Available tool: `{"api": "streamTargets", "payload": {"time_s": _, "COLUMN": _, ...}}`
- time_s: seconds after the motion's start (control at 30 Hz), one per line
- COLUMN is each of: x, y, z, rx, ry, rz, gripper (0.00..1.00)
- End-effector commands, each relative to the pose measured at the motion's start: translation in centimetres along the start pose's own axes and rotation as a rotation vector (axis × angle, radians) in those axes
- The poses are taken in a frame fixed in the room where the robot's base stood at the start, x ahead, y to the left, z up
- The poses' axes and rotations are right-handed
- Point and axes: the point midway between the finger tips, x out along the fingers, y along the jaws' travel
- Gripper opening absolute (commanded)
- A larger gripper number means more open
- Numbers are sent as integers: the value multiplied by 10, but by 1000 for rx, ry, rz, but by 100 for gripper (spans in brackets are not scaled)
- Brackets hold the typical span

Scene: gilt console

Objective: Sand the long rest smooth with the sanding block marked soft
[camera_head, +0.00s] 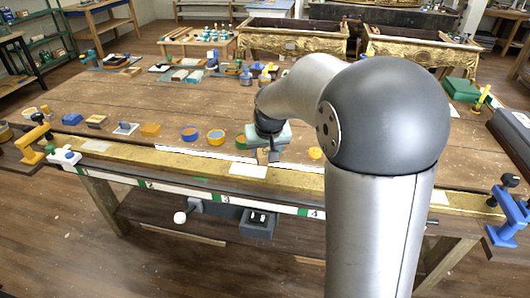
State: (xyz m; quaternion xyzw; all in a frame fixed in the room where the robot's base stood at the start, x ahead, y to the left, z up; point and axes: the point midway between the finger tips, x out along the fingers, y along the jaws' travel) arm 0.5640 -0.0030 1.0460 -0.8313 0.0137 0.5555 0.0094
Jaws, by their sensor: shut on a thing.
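My gripper (268,142) is low over the front of the workbench, partly behind my own arm. It is shut on a small dark block (275,156), whose marking I cannot read. The block is at or just above a long wooden rail (110,150) along the bench's front edge. A narrow white strip (205,152) lies along this rail and passes behind or under my gripper. I cannot tell whether the block touches it. I take the strip or its rail as the long rest. My arm hides part of the rail on the right.
Several small blocks, including a blue one (72,119) and an orange one (150,129), and round tins (215,137) line the bench top. A white card (248,170) lies by the rail. A yellow clamp (33,145) and a blue clamp (508,222) stand at the ends.

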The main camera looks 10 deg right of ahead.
Motion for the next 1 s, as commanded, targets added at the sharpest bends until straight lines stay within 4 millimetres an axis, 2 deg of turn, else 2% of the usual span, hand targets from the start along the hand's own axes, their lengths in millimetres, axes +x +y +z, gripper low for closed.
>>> {"api": "streamTargets", "payload": {"time_s": 0.1, "x": -13, "y": 0, "z": -6, "rx": 0, "ry": 1, "rz": 0, "gripper": 20}}
{"api": "streamTargets", "payload": {"time_s": 0.27, "x": -19, "y": 0, "z": -8, "rx": 0, "ry": 1, "rz": 0, "gripper": 20}}
{"api": "streamTargets", "payload": {"time_s": 0.83, "x": -19, "y": 0, "z": -8, "rx": -1, "ry": -1, "rz": 0, "gripper": 20}}
{"api": "streamTargets", "payload": {"time_s": 1.0, "x": -12, "y": -1, "z": 2, "rx": -11, "ry": -9, "rz": -4, "gripper": 20}}
